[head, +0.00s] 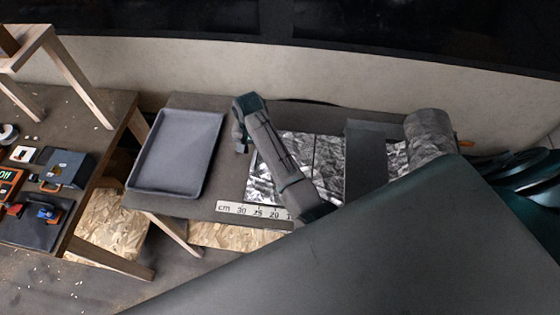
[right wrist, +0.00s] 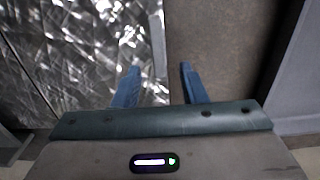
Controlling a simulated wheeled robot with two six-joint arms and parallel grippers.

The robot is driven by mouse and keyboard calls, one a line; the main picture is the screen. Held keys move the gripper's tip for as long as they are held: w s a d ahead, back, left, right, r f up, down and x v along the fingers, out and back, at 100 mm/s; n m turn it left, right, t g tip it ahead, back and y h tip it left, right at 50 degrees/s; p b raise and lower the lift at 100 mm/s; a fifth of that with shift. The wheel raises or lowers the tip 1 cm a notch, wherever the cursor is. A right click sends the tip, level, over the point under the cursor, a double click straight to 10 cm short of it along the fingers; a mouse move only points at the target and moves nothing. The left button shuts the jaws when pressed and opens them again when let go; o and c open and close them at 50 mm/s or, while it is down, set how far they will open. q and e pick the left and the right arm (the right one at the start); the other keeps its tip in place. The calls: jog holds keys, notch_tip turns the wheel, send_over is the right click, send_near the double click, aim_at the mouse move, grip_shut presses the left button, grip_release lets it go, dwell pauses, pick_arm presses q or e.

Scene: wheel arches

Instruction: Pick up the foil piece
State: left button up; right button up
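Crinkled silver foil (head: 262,182) lies flat on the dark table, and a thin dark line divides it from more foil (head: 330,158) to its right. My right gripper (head: 242,143) is over the left edge of the foil, and its arm hides part of the foil. In the right wrist view, the foil (right wrist: 75,45) fills the left side. The open blue fingers of my right gripper (right wrist: 158,77) straddle the foil's edge, where a pale narrow strip shows. Nothing is held between them; I cannot tell whether they touch the foil. My left gripper is not in view.
A grey tray (head: 163,186) stands left of the foil. A ruler (head: 250,210) lies along the front. A dark plate (head: 367,145) and a grey roll (head: 429,130) are to the right. A cluttered bench (head: 85,135) stands at far left.

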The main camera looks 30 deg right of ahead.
jog(key=shift+s+f, duration=0.1)
jog(key=shift+f, duration=0.9)
grip_shut()
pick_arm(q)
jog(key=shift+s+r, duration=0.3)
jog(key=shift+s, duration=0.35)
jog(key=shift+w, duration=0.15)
pick_arm(e)
jog(key=shift+r, duration=0.1)
